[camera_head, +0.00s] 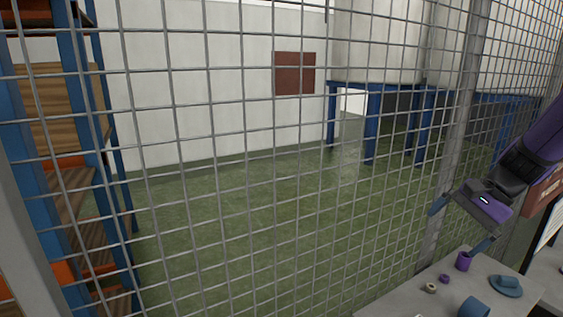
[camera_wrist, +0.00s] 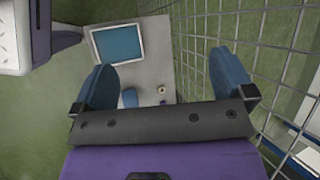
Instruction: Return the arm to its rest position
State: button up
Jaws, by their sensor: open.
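My gripper (camera_head: 461,224) is at the right of the head view, above the grey table (camera_head: 400,300) and close to the wire mesh fence. Its two blue fingers are spread wide with nothing between them. The wrist view also shows my gripper (camera_wrist: 166,78) open and empty, with the table (camera_wrist: 158,50) some way beyond the fingers. My purple and black arm reaches in from the right edge of the head view.
A purple cup (camera_head: 463,262), a small purple ring (camera_head: 444,278), a beige ring (camera_head: 430,288), a blue cylinder (camera_head: 473,308) and a blue disc (camera_head: 508,291) are on the table. A blue framed panel (camera_wrist: 118,44) lies there too. The mesh fence (camera_head: 240,160) stands close by.

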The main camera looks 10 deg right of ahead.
jog(key=s+a+r+n+t+h, duration=0.3)
jog(key=s+a+r+n+h, duration=0.3)
jog(key=s+a+r+n, duration=0.4)
jog(key=shift+s+r+n+t, duration=0.3)
jog(key=shift+s+r+n, duration=0.8)
jog(key=shift+s, duration=0.85)
